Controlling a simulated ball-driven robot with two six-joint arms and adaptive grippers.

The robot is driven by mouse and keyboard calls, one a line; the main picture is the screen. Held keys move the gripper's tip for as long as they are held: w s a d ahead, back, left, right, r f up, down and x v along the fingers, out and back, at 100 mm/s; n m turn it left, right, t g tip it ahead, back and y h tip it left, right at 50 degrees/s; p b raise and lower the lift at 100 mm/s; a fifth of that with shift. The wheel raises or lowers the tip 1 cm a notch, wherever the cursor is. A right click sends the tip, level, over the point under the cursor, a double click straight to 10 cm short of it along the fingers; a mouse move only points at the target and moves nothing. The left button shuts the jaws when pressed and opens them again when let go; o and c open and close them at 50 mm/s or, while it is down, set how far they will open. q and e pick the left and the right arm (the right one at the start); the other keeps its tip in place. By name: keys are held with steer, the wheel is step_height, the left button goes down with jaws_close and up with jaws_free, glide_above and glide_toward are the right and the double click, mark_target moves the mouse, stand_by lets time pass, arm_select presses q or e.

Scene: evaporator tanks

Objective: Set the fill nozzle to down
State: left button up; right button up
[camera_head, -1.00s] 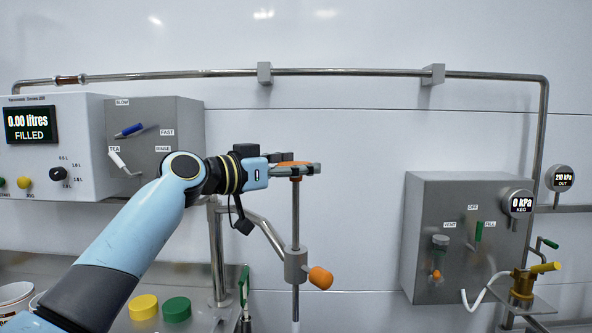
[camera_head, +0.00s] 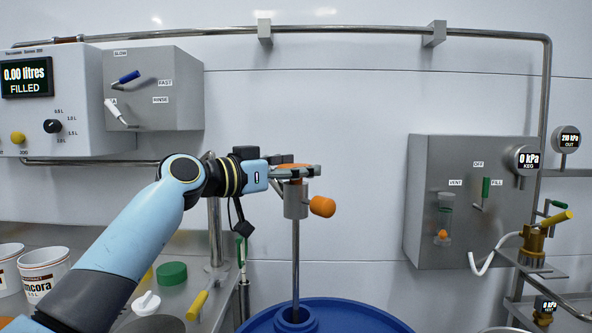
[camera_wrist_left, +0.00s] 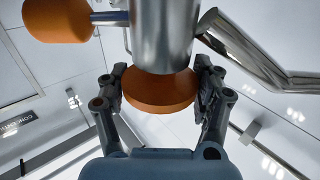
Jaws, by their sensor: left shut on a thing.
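The fill nozzle (camera_head: 295,262) is a thin vertical metal tube running through a grey collar (camera_head: 294,205). An orange clamp knob (camera_head: 322,206) sticks out from the collar's right side. The orange disc handle (camera_head: 291,166) at the tube's top sits right above the collar, and the tube's lower end reaches into the top of a blue drum (camera_head: 352,310). My left gripper (camera_head: 297,172) is shut on the disc handle. In the left wrist view, the disc handle (camera_wrist_left: 160,92) lies between both fingers, close against the collar (camera_wrist_left: 160,35). My right gripper is out of view.
A grey panel (camera_head: 470,200) with gauges and valves stands at the right. A control box (camera_head: 55,100) reading 0.00 litres is at the left. White tubs (camera_head: 42,272) and a green lid (camera_head: 172,273) sit on the bench at lower left.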

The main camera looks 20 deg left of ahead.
arm_select(q)
steer(key=o, duration=1.7)
steer(key=shift+f, duration=0.3)
steer(key=shift+r, duration=0.1)
step_height(320, 180, up, 10)
steer(key=shift+f, duration=0.1)
